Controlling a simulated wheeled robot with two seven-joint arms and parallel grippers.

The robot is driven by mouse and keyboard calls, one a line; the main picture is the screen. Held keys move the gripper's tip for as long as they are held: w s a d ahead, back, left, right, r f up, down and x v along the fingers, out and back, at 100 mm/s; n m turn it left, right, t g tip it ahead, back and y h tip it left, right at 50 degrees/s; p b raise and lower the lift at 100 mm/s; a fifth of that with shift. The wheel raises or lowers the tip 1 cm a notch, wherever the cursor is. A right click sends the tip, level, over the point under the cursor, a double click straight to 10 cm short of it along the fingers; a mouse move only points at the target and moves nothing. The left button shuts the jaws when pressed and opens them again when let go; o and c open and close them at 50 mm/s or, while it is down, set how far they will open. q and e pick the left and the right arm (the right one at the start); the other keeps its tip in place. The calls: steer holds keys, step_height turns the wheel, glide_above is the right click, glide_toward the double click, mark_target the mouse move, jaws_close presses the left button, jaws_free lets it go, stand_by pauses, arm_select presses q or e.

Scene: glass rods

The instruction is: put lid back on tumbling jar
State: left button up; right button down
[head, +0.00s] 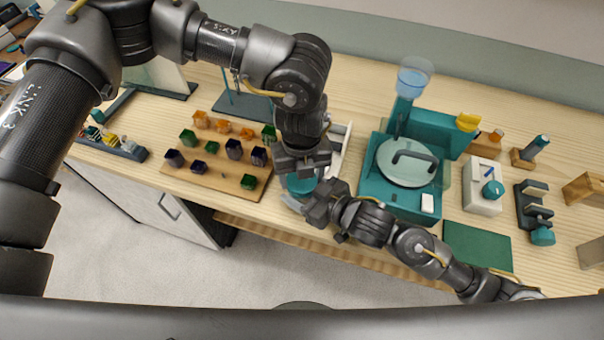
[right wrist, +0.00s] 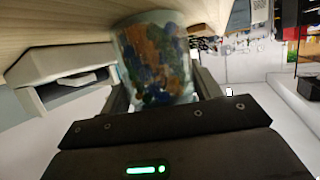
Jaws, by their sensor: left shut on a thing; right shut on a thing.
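The tumbling jar (right wrist: 157,62) is clear, with many coloured glass pieces inside, and fills the space between my right gripper's fingers (right wrist: 160,95) in the right wrist view. In the head view my right gripper (head: 312,205) reaches the jar from the right and is shut on it. My left gripper (head: 303,170) points down from above and is shut on the teal lid (head: 301,185), directly over the jar. The grippers hide most of the jar and lid in the head view. I cannot tell whether the lid touches the jar's rim.
A wooden board (head: 215,172) with coloured glass blocks lies to the left. A teal machine (head: 372,185) with a round grey disc (head: 404,162) stands close on the right. A green mat (head: 478,246) lies at the front right. The table's front edge runs just below the grippers.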

arm_select(q)
steer(key=o, duration=1.1)
steer(key=shift+r, duration=2.3)
steer(key=shift+c, duration=0.3)
step_height(320, 180, up, 4)
steer(key=n, duration=0.3)
steer(key=shift+f, duration=0.25)
